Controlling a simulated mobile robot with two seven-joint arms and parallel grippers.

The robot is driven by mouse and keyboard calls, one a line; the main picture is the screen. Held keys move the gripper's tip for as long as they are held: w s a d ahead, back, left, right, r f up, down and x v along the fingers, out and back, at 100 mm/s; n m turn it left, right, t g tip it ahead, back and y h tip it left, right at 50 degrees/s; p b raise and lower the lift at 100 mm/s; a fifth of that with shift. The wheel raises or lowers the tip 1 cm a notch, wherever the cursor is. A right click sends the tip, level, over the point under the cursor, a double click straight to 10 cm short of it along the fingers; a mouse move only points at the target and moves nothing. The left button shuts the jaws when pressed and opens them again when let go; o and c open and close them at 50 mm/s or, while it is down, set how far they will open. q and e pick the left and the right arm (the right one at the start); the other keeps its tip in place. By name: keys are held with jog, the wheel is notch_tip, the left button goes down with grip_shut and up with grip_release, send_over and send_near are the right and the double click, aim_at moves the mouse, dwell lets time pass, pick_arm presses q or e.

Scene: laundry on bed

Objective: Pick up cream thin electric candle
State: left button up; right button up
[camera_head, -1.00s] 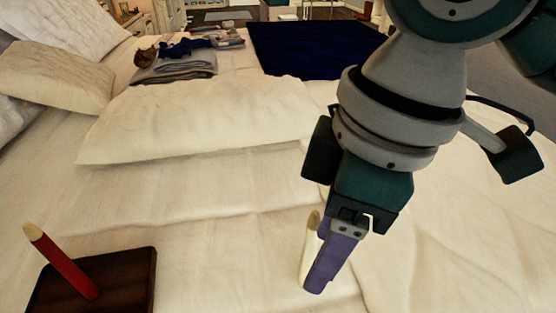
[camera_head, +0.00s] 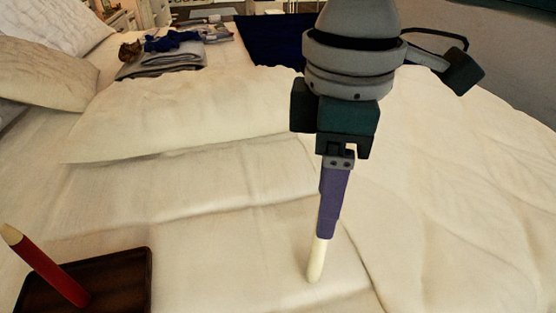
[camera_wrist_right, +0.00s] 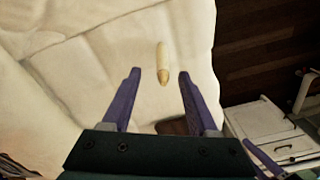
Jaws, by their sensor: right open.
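The cream thin electric candle (camera_head: 317,262) is on the white bed; in the head view its lower part shows below my right gripper's purple fingers, which hide the rest. In the right wrist view the candle (camera_wrist_right: 162,62) lies ahead of the fingertips, roughly midway between their lines, apart from both. My right gripper (camera_head: 325,232) is open and empty, with its two fingers spread in the right wrist view (camera_wrist_right: 158,74). My left gripper is not in view.
A red candle (camera_head: 45,265) with a cream tip leans over a dark wooden tray (camera_head: 120,280) at the lower left. A long pillow (camera_head: 190,115) and folded clothes (camera_head: 160,62) lie farther back. The bed right of my gripper is clear.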

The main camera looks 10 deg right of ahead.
aim_at(320, 241)
notch_tip(320, 241, down, 2)
jog(key=shift+s+f, duration=0.15)
jog(key=shift+f, duration=0.05)
notch_tip(320, 241, down, 5)
jog(key=shift+s+a+f+b, duration=0.1)
jog(key=shift+f+b, duration=0.1)
jog(key=shift+b, duration=0.95)
grip_shut()
